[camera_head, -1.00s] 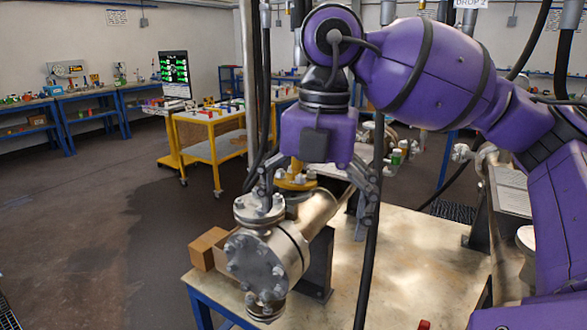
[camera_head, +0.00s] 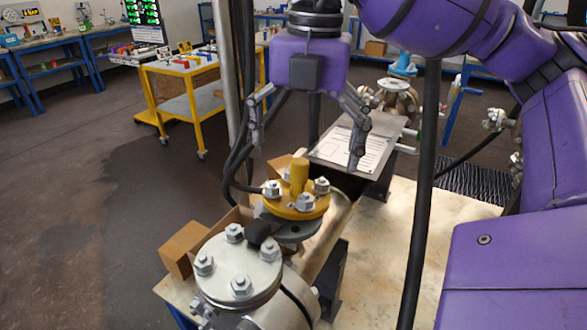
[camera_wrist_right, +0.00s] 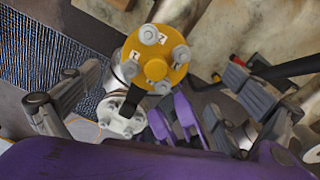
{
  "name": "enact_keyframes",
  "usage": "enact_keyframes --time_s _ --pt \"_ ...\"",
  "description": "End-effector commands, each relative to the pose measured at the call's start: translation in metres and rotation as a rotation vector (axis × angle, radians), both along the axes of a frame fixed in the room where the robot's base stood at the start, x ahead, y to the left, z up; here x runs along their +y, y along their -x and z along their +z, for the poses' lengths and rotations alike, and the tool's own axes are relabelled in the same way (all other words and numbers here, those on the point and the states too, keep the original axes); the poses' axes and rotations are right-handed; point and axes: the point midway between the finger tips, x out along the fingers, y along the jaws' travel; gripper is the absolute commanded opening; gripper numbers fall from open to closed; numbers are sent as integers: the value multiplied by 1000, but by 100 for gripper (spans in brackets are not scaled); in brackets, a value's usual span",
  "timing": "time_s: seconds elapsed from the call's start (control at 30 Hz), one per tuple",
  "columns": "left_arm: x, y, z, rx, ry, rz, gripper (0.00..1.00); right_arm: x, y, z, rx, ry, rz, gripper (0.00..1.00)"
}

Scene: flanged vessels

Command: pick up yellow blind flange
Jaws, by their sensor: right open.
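The yellow blind flange (camera_head: 303,207) sits flat on top of an upright pipe neck of the metal vessel (camera_head: 330,236), with an upright yellow stub at its middle and several bolts with nuts around it. My right gripper (camera_head: 305,152) is open and empty, pointing down, with its fingers spread above the flange in the head view and not touching it. In the right wrist view the yellow flange (camera_wrist_right: 157,72) shows between the spread fingers of my right gripper (camera_wrist_right: 160,75), with its bolts in place. My left gripper is not in view.
A grey bolted flange (camera_head: 238,268) is in front of the yellow one. A cardboard box (camera_head: 183,247) lies at the table's left edge. Dark cables (camera_head: 418,200) hang close by. A sheet on a stand (camera_head: 355,143) is behind. The table top (camera_head: 385,265) is clear at right.

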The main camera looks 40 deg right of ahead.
Motion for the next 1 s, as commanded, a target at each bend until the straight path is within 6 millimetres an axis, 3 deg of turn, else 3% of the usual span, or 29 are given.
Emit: enact_keyframes --time_s 0.17,0.7,1.0 --pt "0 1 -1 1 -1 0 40 0 0 -9 2 2 0 100" --pt "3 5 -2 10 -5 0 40 10 -2 -75 2 1 0 100" --pt "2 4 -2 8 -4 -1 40 10 -3 -78 -1 1 0 97"
